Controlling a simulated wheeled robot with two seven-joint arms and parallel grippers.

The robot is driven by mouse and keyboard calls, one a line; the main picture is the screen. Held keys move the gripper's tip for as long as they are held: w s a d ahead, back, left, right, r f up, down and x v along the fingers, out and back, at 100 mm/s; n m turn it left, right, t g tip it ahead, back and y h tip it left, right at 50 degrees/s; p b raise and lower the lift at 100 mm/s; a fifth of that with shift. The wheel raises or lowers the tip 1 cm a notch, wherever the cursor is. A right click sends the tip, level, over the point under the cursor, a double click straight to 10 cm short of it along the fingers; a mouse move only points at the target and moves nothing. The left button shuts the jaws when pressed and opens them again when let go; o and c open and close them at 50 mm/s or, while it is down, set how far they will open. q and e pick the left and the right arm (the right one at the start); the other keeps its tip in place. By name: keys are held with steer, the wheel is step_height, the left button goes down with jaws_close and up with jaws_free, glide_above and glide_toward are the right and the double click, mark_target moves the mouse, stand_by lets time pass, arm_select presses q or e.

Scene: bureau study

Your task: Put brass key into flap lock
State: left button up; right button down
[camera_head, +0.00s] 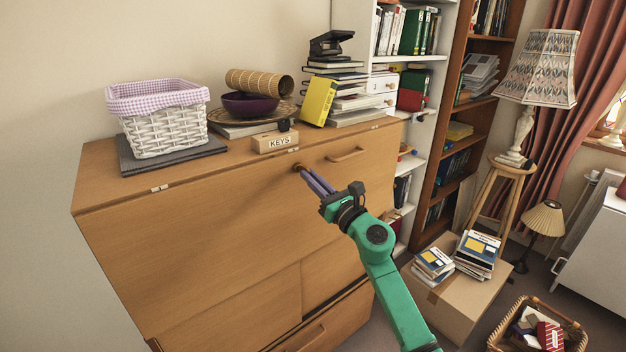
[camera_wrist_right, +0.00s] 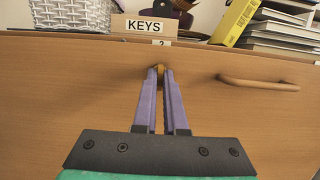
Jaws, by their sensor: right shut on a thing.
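My right gripper (camera_head: 303,171) reaches up to the bureau's closed wooden flap (camera_head: 210,215), near its top edge. Its two purple fingers are shut on the brass key (camera_wrist_right: 159,68). Only a small brass-coloured part of the key shows between the fingertips in the right wrist view. The fingertips are at or very close to the flap's front, below the KEYS box. The flap lock is hidden behind the fingertips and key. I cannot tell whether the key is inside the lock. My left gripper is out of view.
The wooden KEYS box (camera_head: 275,141) stands on the bureau top above the gripper. A flap handle (camera_head: 346,155) is to the right. A white wicker basket (camera_head: 163,133), a purple bowl (camera_head: 250,105) and stacked books (camera_head: 350,103) crowd the top. A cardboard box (camera_head: 450,308) stands at lower right.

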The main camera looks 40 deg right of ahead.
steer(key=shift+w, duration=0.25)
steer(key=c, duration=1)
jaws_free()
steer(key=o, duration=0.6)
steer(key=shift+c, duration=0.2)
